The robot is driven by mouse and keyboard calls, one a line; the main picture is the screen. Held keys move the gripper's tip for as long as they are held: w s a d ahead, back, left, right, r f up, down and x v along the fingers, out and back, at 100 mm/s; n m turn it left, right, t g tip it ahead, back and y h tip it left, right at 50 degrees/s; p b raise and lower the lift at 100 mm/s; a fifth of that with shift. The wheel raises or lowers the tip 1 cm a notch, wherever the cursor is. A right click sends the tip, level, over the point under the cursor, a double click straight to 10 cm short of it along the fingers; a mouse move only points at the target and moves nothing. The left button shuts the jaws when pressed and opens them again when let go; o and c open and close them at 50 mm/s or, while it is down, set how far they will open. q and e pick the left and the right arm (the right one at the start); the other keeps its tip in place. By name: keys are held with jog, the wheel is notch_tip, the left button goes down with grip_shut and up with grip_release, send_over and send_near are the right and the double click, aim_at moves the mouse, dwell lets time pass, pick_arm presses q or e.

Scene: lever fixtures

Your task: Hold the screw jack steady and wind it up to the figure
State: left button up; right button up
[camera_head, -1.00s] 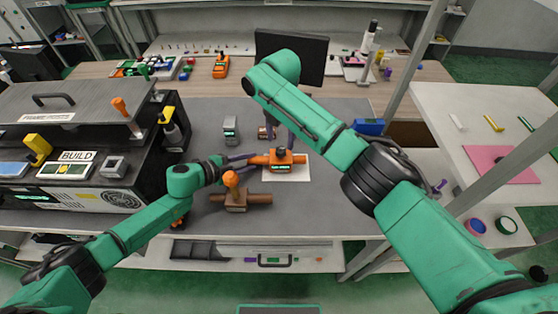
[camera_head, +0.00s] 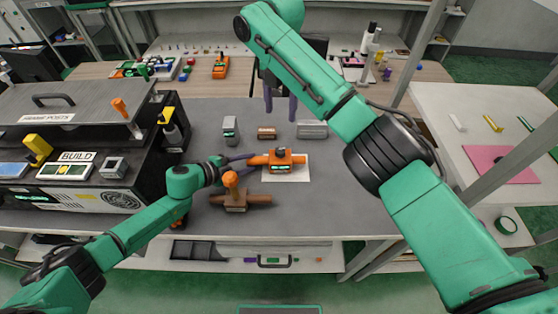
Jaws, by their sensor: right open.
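The screw jack (camera_head: 284,166) is an orange body with a small lit display on its front and a raised top part. It stands on a white sheet (camera_head: 297,174) on the grey mat. The display's figure is too small to read. My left gripper (camera_head: 250,159) reaches in from the left with its purple fingers at the jack's left end, and looks shut on it. My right gripper (camera_head: 280,107) is open and empty, with its purple fingers pointing down behind the jack and apart from it.
A wooden fixture with an orange-knobbed lever (camera_head: 235,196) stands just in front of my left gripper. Behind the jack are a grey upright block (camera_head: 230,129), a small brown block (camera_head: 266,133) and a grey block (camera_head: 312,129). A black bench unit (camera_head: 90,180) stands at left. The mat's right side is clear.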

pick_arm(q)
jog(key=shift+o, duration=1.2)
jog(key=shift+s+f, duration=0.1)
jog(key=v, duration=0.8)
jog(key=shift+d+r, duration=0.1)
jog(key=shift+r, duration=0.15)
